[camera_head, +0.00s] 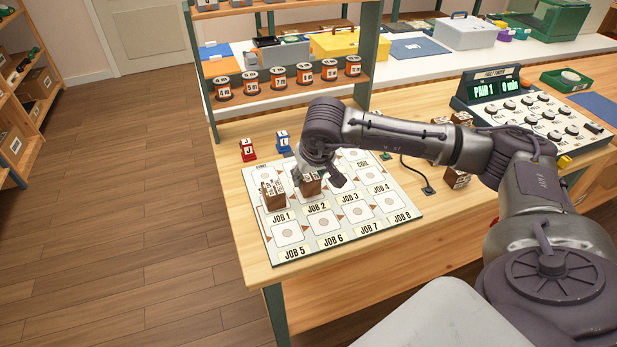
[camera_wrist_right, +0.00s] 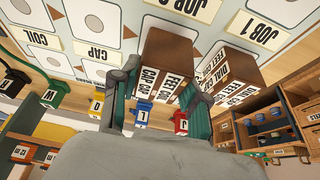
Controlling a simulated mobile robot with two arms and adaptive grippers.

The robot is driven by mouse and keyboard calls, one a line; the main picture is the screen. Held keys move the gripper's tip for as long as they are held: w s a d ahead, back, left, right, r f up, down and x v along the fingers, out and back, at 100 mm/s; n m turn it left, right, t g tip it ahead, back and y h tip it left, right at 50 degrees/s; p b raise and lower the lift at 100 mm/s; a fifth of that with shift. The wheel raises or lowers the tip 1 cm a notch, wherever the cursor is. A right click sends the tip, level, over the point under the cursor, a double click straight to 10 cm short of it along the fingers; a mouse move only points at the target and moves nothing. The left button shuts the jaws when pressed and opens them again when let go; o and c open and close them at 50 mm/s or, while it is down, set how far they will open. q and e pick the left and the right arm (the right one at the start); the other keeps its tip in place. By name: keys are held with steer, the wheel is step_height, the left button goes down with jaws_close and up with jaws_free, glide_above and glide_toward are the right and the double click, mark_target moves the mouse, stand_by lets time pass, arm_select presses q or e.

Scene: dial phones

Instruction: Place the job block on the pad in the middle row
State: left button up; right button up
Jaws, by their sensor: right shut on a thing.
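The board (camera_head: 345,237) has rows of pads, with JOB 1 to JOB 4 labels along the middle row. My right gripper (camera_head: 318,182) points down over the JOB 2 pad, partly hidden by its own arm. It is shut on a brown block with white printed labels (camera_head: 311,187). In the right wrist view this block (camera_wrist_right: 165,60) sits between the two fingers (camera_wrist_right: 158,100). It is at the JOB 2 pad; whether it touches the board I cannot tell. A similar brown block (camera_head: 272,195) stands on the JOB 1 pad, close beside it. My left gripper is out of view.
A red block (camera_head: 247,150) and a blue block (camera_head: 283,140) stand behind the board. Several brown blocks (camera_head: 459,180) lie right of it, partly behind my arm. A cable (camera_head: 410,170) runs there. The fault finder (camera_head: 530,105) stands at the right. The bottom-row pads are bare.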

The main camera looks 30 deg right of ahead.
steer(key=shift+f, duration=0.7)
steer(key=shift+f, duration=0.1)
steer(key=o, duration=1.2)
steer(key=shift+c, duration=0.2)
